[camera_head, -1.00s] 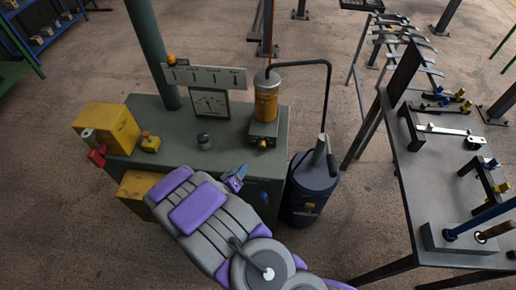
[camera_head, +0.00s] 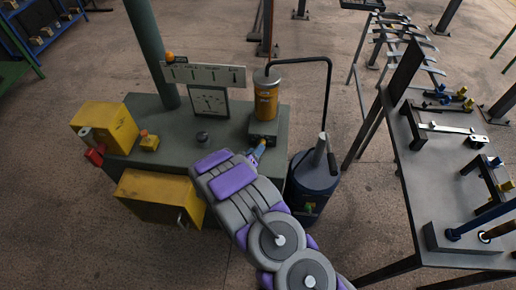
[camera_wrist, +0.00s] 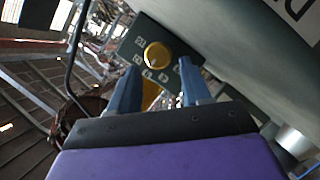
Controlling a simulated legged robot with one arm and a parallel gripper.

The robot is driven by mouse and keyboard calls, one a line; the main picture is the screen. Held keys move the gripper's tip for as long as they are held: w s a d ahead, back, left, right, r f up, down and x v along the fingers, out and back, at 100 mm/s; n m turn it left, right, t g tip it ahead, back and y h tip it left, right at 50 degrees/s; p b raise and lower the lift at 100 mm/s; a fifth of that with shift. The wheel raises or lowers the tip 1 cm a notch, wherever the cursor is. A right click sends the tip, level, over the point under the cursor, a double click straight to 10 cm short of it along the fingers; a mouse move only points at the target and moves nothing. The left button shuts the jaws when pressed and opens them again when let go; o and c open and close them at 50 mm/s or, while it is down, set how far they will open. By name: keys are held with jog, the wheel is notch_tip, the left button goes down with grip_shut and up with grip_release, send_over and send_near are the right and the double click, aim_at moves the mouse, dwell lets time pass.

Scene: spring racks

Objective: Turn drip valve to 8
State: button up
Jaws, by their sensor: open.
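The drip valve is a round yellow knob (camera_wrist: 157,54) on a dark panel with pale number marks around it, in the wrist view. I cannot read the numbers or the pointer's setting for sure. The panel belongs to the block under the amber cylinder (camera_head: 266,100) at the right end of the bench. My gripper (camera_wrist: 158,78) is open, with its blue fingers to the left and right of the knob in the picture. Whether they touch it I cannot tell. In the head view my gripper (camera_head: 257,150) is just in front of the block and hides the knob.
The grey-green bench (camera_head: 170,155) carries a yellow box (camera_head: 103,127), a small dark knob (camera_head: 202,138) and a gauge panel (camera_head: 209,101). A dark blue canister (camera_head: 310,185) stands close right of my gripper. A table with tools (camera_head: 425,190) is further right.

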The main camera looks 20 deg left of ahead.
jog(key=shift+x, duration=1.75)
jog(key=shift+c, duration=0.4)
jog(key=shift+s, duration=0.1)
jog(key=c, duration=0.7)
